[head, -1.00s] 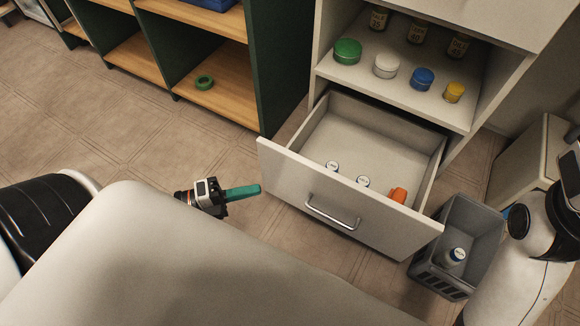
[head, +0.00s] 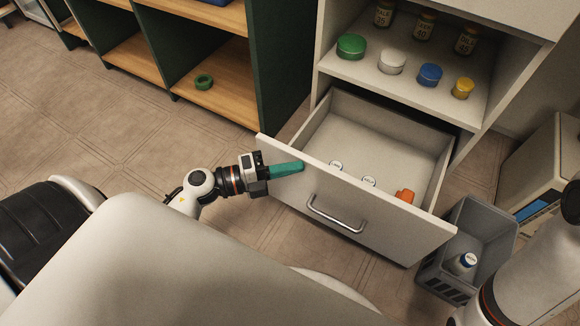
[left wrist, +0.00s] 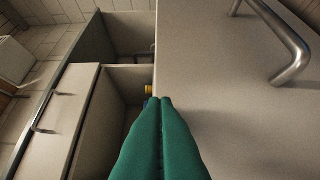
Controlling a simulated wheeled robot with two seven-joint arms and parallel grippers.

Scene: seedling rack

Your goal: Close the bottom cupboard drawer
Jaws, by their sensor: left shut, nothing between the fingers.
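The bottom cupboard drawer (head: 300,186) stands pulled out of the white cupboard in the head view, with a metal bar handle (head: 335,214) on its front. Two small white-capped containers and an orange item (head: 405,196) lie inside it. My left gripper (head: 300,167) is shut and empty, its green fingers at the left part of the drawer front, near the top edge. In the left wrist view the shut fingers (left wrist: 161,103) overlap the pale drawer front (left wrist: 225,75), with its handle (left wrist: 293,50) at upper right. I cannot tell whether they touch it. My right gripper is not in view.
A grey crate (head: 435,268) with a bottle in it stands on the floor right of the drawer. A shelf (head: 345,70) with several lidded jars is above the drawer. A green-sided shelf unit (head: 285,65) stands to the left. Floor left of the drawer is clear.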

